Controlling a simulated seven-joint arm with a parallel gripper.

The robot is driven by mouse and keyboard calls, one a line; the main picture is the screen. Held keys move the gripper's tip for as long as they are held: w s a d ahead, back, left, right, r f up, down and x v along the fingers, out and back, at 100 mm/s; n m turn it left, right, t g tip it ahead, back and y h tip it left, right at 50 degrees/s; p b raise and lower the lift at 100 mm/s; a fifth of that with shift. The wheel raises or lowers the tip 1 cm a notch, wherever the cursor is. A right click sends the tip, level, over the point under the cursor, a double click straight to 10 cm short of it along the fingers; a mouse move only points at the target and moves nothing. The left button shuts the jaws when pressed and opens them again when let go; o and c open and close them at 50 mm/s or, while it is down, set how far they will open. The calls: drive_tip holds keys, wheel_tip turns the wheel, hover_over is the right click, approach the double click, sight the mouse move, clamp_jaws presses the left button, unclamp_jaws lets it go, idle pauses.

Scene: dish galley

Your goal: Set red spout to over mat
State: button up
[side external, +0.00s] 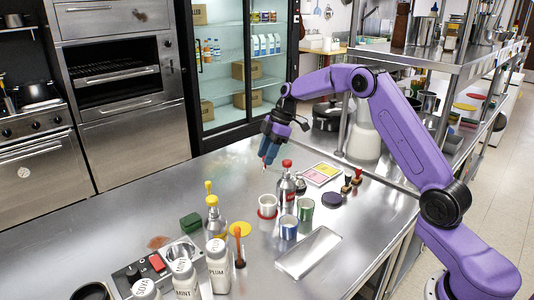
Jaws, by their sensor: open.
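A silver bottle (286,188) with a red spout (287,163) on top stands upright on the steel counter. Which way the spout points is too small to tell. My gripper (265,163) is open and empty, pointing down just left of the red spout and apart from it. I cannot tell which one is meant.
The counter's left side is mostly clear.

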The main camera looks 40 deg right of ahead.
clamp_jaws()
drive_tip(key=shift+a, duration=0.15)
drive_tip(key=s+a+n+g+h, duration=0.1)
drive_tip(key=s+a+n+g, duration=0.3)
drive_tip(key=n, duration=0.9)
drive_tip(key=shift+s+g, duration=0.4)
drive_tip(key=shift+s, duration=0.55)
unclamp_jaws()
